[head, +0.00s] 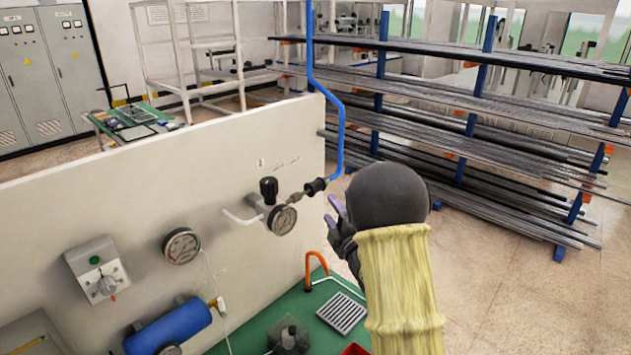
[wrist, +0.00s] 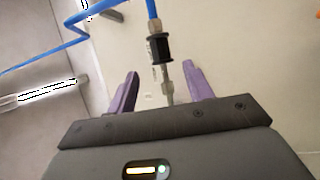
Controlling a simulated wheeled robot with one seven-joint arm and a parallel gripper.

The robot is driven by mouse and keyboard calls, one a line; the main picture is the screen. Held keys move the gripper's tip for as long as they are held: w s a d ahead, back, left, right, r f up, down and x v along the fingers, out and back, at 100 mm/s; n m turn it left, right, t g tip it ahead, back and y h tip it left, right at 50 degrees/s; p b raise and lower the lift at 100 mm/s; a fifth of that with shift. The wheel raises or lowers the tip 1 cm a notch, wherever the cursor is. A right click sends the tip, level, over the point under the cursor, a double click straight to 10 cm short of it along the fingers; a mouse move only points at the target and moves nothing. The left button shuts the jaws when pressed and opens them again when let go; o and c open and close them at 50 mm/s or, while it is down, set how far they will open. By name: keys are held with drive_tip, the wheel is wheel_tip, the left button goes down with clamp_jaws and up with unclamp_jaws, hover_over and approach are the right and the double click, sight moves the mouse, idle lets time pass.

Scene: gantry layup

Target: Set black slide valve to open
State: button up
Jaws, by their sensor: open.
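The black slide valve (head: 315,186) is a small black sleeve at the lower end of the blue hose, joined to metal fittings beside the regulator on the white panel. In the wrist view the black sleeve (wrist: 161,48) sits just beyond the fingertips, with its metal stem lying between the fingers in the picture. My gripper (head: 334,212) has purple fingers and is just right of and below the valve in the head view. In the wrist view my gripper (wrist: 161,74) is open and empty. I cannot tell the exact depth gap, nor the sleeve's set position.
The blue hose (head: 342,130) rises above the valve. A pressure gauge (head: 283,219) and black knob (head: 268,187) sit to its left. An orange pipe (head: 317,259) and drain grate (head: 341,312) are below on the green bench (head: 255,325). Pipe racks (head: 470,130) stand behind.

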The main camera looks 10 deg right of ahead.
sight(318, 190)
drive_tip(key=p+x, duration=0.4)
drive_tip(key=x, duration=0.5)
drive_tip(key=shift+w+a+r+p, duration=0.1)
drive_tip(key=shift+w+r+p, duration=0.15)
drive_tip(key=shift+w+p, duration=0.05)
drive_tip(key=shift+w+a, duration=0.15)
drive_tip(key=shift+w, duration=0.45)
clamp_jaws()
